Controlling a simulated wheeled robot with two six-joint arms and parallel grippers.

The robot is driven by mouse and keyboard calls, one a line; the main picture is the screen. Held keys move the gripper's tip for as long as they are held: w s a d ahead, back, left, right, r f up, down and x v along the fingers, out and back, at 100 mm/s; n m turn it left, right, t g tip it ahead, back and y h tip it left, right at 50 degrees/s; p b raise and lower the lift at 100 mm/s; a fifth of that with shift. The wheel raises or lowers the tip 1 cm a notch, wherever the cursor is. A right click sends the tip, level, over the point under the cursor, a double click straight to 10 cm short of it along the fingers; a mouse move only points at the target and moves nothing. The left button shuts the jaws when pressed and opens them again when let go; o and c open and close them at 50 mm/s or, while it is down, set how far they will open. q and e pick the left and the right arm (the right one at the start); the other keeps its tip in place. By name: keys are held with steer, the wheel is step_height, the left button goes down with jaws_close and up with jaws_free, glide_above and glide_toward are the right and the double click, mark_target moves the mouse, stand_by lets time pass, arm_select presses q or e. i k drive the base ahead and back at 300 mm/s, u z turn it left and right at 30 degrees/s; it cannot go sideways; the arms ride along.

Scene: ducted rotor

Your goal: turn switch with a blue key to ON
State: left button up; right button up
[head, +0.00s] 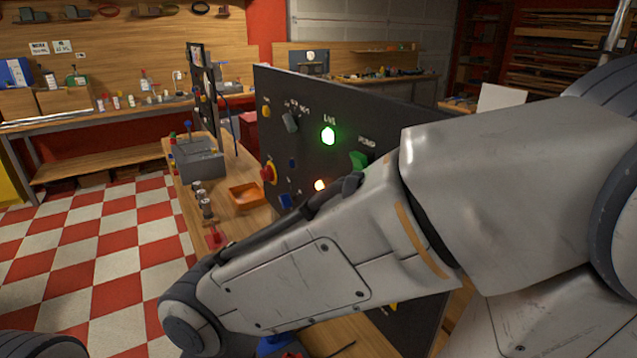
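A dark upright control panel (300,90) stands right of centre in the head view. On it are a small blue part (292,162) and a larger blue part (285,201) low on its left side. I cannot tell which of these is the switch with the blue key, and no ON mark can be read. My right arm crosses in front of the panel from the right and hides much of its lower and right part. A dark part of mine runs along its upper edge, but no fingertips show. My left gripper is not in view.
A grey box (198,160) and an orange tray (247,196) sit on the bench. The checkered floor is clear at left.

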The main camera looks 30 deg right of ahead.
mark_target(285, 202)
steer(key=k, duration=1.3)
steer(key=u, duration=0.65)
steer(key=i, duration=0.6)
steer(key=u, duration=0.55)
steer(key=i, duration=0.8)
steer(key=z, duration=0.8)
steer(key=i, duration=0.55)
steer(key=z, duration=0.65)
